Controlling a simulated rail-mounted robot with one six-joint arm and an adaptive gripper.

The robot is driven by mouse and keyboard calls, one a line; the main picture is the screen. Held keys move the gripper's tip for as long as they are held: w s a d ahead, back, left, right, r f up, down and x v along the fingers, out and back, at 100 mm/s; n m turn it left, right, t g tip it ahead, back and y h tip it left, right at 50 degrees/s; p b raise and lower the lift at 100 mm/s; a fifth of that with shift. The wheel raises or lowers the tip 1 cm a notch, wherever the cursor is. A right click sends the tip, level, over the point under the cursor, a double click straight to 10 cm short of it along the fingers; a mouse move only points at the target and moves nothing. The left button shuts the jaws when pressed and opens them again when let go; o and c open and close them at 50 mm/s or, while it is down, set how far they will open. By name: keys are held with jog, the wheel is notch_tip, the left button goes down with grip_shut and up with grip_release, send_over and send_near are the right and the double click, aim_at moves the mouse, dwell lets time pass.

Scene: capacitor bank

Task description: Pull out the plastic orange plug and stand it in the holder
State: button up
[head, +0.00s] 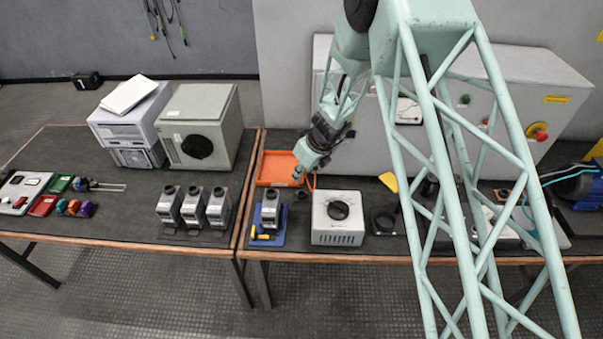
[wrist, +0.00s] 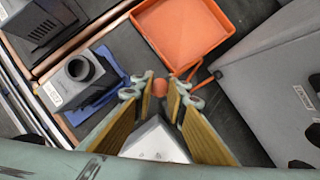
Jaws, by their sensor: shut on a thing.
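My gripper (wrist: 161,92) is shut on the orange plug (wrist: 160,86), whose round end shows between the fingertips in the wrist view. In the head view my gripper (head: 299,173) hangs over the front right corner of the orange tray, and the plug is too small to make out there. A grey unit with a round black open top (wrist: 78,68) stands upright on a blue base (wrist: 102,102), to the left of the gripper and apart from it. It also shows in the head view (head: 270,209). I cannot tell which thing is the holder.
An orange tray (wrist: 187,50) lies behind the gripper, with a thin orange strand (wrist: 192,72) near it. A white box with a black dial (head: 338,222) stands at the front. A grey cabinet (head: 350,155) closes the back. Several grey units (head: 193,208) stand left.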

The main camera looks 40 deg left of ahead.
aim_at(303, 180)
jog(key=shift+w+f, duration=0.25)
jog(key=shift+w, duration=0.15)
jog(key=shift+f, duration=0.2)
jog(key=shift+f+b, duration=2.25)
jog(key=shift+f, duration=0.15)
jog(key=shift+f+b, duration=1)
jog(key=shift+f, duration=0.3)
dwell(0.4)
jog(key=o, duration=0.9)
jog(key=shift+r, duration=0.1)
jog(key=shift+v, duration=5.9)
